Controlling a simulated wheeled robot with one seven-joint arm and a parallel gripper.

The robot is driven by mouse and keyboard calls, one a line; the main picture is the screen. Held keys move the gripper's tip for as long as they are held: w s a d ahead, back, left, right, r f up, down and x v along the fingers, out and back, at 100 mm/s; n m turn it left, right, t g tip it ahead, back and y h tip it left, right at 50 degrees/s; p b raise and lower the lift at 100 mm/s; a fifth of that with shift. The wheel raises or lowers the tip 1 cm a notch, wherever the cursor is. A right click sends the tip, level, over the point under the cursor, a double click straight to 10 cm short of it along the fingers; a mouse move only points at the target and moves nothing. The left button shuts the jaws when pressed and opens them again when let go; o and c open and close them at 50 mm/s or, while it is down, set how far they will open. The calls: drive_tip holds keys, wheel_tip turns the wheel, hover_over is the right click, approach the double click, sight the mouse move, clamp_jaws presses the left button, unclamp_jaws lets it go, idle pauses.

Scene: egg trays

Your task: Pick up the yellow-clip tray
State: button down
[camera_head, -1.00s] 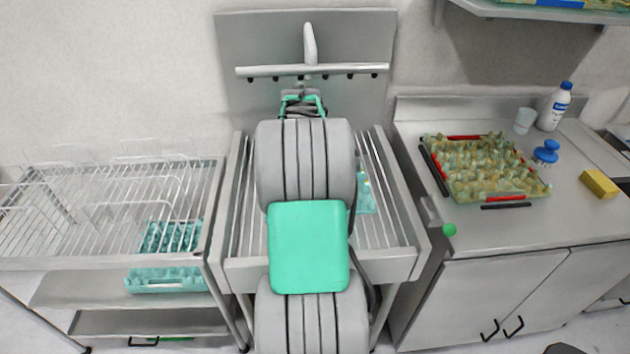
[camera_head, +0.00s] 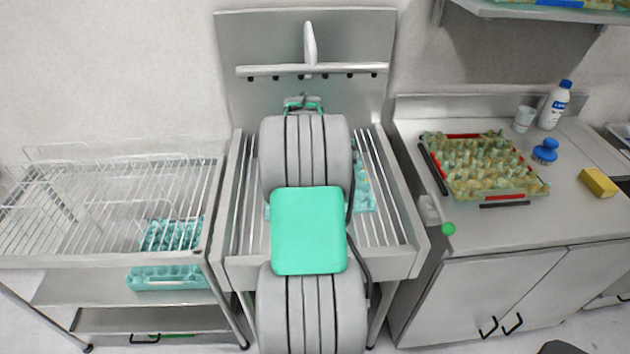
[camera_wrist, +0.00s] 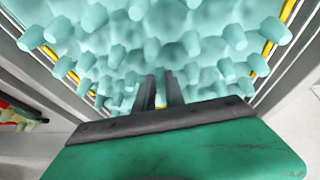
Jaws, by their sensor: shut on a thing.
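The yellow-clip tray (camera_wrist: 195,48) fills the top of the wrist view. It is a pale teal tray with many pegs, and yellow strips (camera_wrist: 268,48) show along its sides. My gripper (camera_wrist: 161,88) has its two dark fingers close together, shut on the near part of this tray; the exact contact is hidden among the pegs. In the head view, a teal tray (camera_head: 363,188) shows partly to the right of my arm, over the slatted stand. My arm hides the rest of it and the fingers there.
A wire rack cart (camera_head: 215,200) stands left, with another teal tray (camera_head: 165,282) inside.

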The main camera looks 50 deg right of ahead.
drive_tip(key=shift+r, duration=0.1)
idle(0.3)
drive_tip(key=shift+r+b, duration=0.35)
drive_tip(key=shift+r, duration=0.25)
drive_tip(key=v, duration=0.4)
drive_tip(key=s+b+v, duration=0.1)
drive_tip(key=v, duration=0.2)
drive_tip(key=shift+s+a+r+b, duration=0.1)
drive_tip(key=shift+s+a+b, duration=0.15)
drive_tip(key=shift+a+b, duration=0.05)
drive_tip(key=s+a+r+b, duration=0.2)
drive_tip(key=s+a+r, duration=0.3)
drive_tip(key=s+a, duration=0.1)
drive_tip(key=shift+s+a, duration=0.4)
drive_tip(key=shift+a, duration=0.25)
drive_tip(key=c, duration=2)
unclamp_jaws()
clamp_jaws()
